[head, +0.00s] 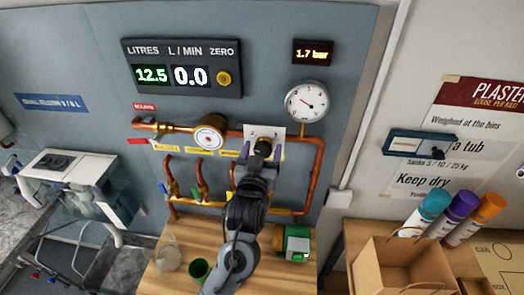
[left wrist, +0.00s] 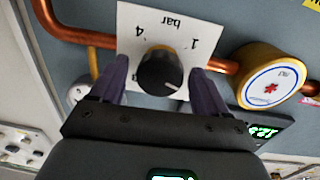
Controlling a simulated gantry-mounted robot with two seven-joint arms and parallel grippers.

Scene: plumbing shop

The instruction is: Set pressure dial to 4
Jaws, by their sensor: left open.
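The pressure dial is a black round knob (left wrist: 160,72) on a white plate (left wrist: 195,30) marked 1, 4 and bar, upside down in the left wrist view. A pale pointer line on the knob points to the lower right there. My left gripper (left wrist: 158,80) is open, with one purple finger on each side of the knob and small gaps between. In the head view my left gripper (head: 262,152) is in front of the plate (head: 277,133) and hides most of the knob. An amber display (head: 312,53) reads 1.7 bar. My right gripper is not in view.
Copper pipes (head: 318,165) run around the plate, with a round brass-rimmed meter (head: 211,136) beside it. A white-faced gauge (head: 307,102) stands above right.

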